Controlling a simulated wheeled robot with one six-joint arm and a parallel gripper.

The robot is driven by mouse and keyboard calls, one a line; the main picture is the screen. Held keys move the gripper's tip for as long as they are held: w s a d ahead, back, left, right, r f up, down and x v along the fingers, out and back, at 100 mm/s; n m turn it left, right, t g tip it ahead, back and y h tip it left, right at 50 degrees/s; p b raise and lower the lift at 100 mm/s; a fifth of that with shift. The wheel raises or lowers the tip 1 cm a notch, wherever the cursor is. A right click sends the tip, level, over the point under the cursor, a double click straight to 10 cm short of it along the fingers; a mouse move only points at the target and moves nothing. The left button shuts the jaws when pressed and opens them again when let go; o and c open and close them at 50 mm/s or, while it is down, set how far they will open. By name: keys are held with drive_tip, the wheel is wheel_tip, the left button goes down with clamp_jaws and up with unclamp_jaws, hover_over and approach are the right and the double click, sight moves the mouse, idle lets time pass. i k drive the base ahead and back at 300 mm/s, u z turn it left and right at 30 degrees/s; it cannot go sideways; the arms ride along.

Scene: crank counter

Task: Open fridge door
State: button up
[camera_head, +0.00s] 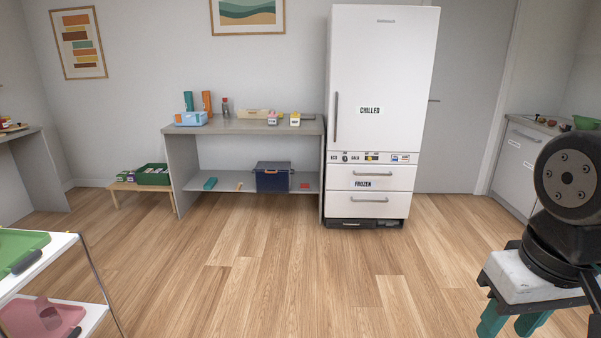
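The white fridge (385,60) stands against the back wall, right of centre. Its tall upper door, labelled CHILLED, is shut, with a vertical grey handle (335,117) at its left edge. Below a strip of small labels are two drawers, both shut; one has the label FROZEN (371,184). My gripper (511,325) is at the lower right, in the foreground, far from the fridge. Its two teal fingers point down and stand apart, with floor showing between them. The lower finger ends are cut off by the picture edge.
A grey shelf table (190,165) with small items stands close to the fridge's left side. A low wooden stand (122,187) holds a green crate. A white rack (40,265) is at the near left, a counter (515,165) at the right. The wooden floor (290,270) before the fridge is clear.

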sight(382, 55)
drive_tip(key=i, duration=3.55)
drive_tip(key=z, duration=0.7)
